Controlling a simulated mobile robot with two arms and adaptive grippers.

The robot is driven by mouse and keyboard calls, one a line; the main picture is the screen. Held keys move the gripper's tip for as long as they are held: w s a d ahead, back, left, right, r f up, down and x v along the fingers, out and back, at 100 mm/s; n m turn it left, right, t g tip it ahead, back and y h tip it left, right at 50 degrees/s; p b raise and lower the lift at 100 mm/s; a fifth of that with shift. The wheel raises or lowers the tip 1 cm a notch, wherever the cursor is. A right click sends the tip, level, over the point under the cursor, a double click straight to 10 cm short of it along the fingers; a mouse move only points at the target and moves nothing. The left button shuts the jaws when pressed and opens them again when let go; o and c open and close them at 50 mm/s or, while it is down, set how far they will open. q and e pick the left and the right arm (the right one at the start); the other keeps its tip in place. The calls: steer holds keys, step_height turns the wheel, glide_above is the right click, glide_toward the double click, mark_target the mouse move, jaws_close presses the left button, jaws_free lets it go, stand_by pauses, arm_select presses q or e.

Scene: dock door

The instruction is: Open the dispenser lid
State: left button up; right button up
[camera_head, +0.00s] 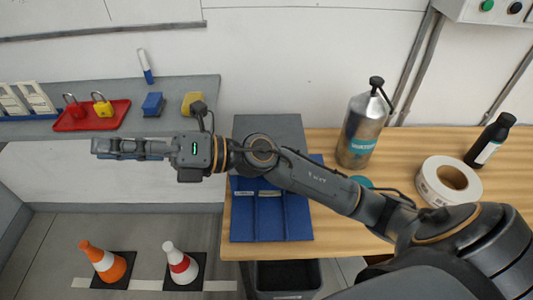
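A blue compartmented container (298,215) sits at the left end of the wooden table. A flat grey panel (268,128) shows behind it, possibly its lid; my arm hides where they meet, so I cannot tell how they join. My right arm reaches across in front of both. My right gripper (112,148) is left of the container, in front of the grey shelf, apart from the container and panel. Its fingers show side-on, so their opening is unclear; nothing visible is held. My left gripper is not in view.
The grey shelf (205,90) holds a red tray (82,124) with padlocks. Two cones (103,262) (180,264) and a dark bin (287,277) stand below.

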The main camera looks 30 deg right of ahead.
steer(key=w+d+f+n+g+h, duration=0.1)
steer(key=d+f+n+g+h, duration=0.2)
steer(key=f+n+h, duration=0.25)
steer(key=d+f+n+g+h, duration=0.2)
steer(key=f+n+g+h, duration=0.15)
steer(key=f, duration=0.35)
steer(key=w+d+t+h, duration=0.15)
steer(key=d+h, duration=0.45)
steer(key=d, duration=0.7)
steer(key=w+d+h, duration=0.3)
steer(key=d+h, duration=0.4)
steer(key=d, duration=0.5)
steer(key=shift+m, duration=0.4)
steer(key=p+x, duration=0.2)
steer(key=x, duration=1.2)
steer(key=shift+a+f, duration=0.15)
steer(key=shift+f, duration=0.05)
jaws_close()
